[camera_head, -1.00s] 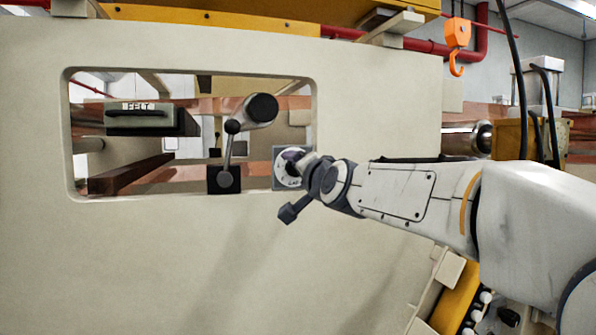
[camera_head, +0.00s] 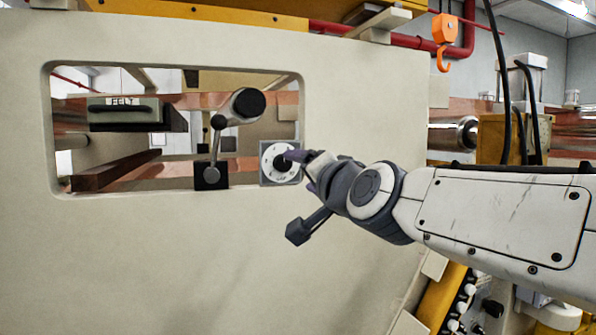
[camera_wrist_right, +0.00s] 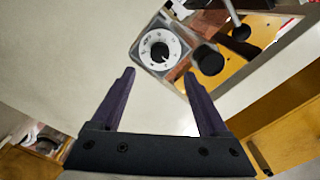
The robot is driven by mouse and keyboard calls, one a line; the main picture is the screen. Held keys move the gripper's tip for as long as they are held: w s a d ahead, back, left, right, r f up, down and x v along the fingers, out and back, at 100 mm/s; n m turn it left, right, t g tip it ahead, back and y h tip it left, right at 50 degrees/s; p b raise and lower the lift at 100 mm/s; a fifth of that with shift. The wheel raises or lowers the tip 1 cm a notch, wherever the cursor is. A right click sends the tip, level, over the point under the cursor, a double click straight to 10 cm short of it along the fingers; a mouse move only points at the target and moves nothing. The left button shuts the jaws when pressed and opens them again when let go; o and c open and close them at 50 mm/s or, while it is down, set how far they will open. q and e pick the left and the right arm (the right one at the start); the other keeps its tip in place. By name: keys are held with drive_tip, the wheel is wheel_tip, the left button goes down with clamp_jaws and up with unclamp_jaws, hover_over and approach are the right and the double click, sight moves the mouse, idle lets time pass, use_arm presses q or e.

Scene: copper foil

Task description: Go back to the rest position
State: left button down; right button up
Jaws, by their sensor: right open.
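My right gripper (camera_head: 308,168) reaches in from the right in the head view, in front of the cream machine panel (camera_head: 180,250). In the right wrist view its two purple fingers (camera_wrist_right: 160,100) are spread apart with nothing between them. A white dial with a black knob (camera_head: 280,162) sits at the lower right corner of the panel's window. The dial also shows in the right wrist view (camera_wrist_right: 160,50), beyond the fingertips and apart from them. My left gripper is not in view.
A lever with a black ball (camera_head: 211,175) and a roller with a black end (camera_head: 248,103) stand left of the dial. A box marked FELT (camera_head: 124,113) is inside the window. An orange hook (camera_head: 444,58) hangs at the upper right. The panel below the window is bare.

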drive_tip(key=d+f+n+g+h, duration=0.2)
drive_tip(key=d+f+g, duration=0.1)
drive_tip(key=f, duration=1)
drive_tip(key=d+f+n+g+h, duration=0.15)
drive_tip(key=d+f+g, duration=0.25)
drive_tip(key=f, duration=0.8)
drive_tip(key=s+d+f+n+g+h, duration=0.15)
drive_tip(key=s+d+f+g, duration=0.25)
drive_tip(key=s+f, duration=0.5)
drive_tip(key=s+d+f+n+g+h, duration=0.1)
drive_tip(key=s+d+f+n+g, duration=0.2)
drive_tip(key=s+f, duration=0.6)
drive_tip(key=s+a+r+n+g+y, duration=0.1)
drive_tip(key=s+a+r+n+g, duration=0.2)
drive_tip(key=s+a+n, duration=0.3)
drive_tip(key=s+a, duration=0.5)
drive_tip(key=a, duration=0.1)
drive_tip(key=shift+s+a+r+n, duration=0.15)
drive_tip(key=shift+s+r+n, duration=0.15)
drive_tip(key=shift+s+r, duration=0.1)
drive_tip(key=shift+w, duration=0.1)
